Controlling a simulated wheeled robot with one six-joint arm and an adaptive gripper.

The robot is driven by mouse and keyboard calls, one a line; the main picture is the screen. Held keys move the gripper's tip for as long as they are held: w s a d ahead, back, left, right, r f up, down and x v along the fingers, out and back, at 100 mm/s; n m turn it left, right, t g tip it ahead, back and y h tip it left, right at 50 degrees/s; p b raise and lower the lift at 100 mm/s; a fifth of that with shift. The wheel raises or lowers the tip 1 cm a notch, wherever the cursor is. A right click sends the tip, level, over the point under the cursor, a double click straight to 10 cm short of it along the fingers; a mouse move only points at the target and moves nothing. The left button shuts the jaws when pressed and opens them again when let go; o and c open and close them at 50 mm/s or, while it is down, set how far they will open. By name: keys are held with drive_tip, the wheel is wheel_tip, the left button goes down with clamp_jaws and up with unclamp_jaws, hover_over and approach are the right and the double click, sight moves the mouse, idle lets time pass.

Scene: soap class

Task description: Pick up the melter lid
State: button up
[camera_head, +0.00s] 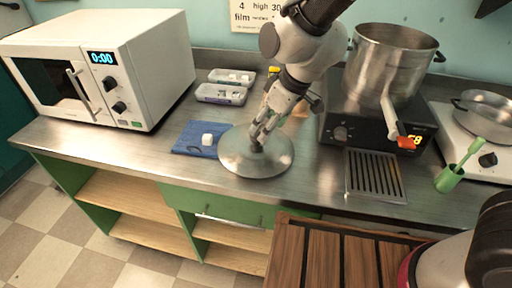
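The melter lid (238,161) is a wide, round, shiny metal disc near the front of the steel counter, left of the pot. My gripper (257,141) reaches down from above, with its fingertips at the middle of the lid. The fingers hide the lid's knob, and I cannot tell whether they are closed on it. The lid looks about level and appears to rest on the counter. The large steel melter pot (374,68) stands open on a black heating unit (343,133), with a spout at its front.
A blue cloth (186,142) with a white cube (207,139) lies left of the lid. Grey trays (221,96) with white pieces sit behind. A white microwave (150,70) is at left.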

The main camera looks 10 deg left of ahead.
sight(256, 143)
drive_tip(key=x, duration=0.6)
drive_tip(key=shift+a, duration=0.3)
drive_tip(key=c, duration=1.3)
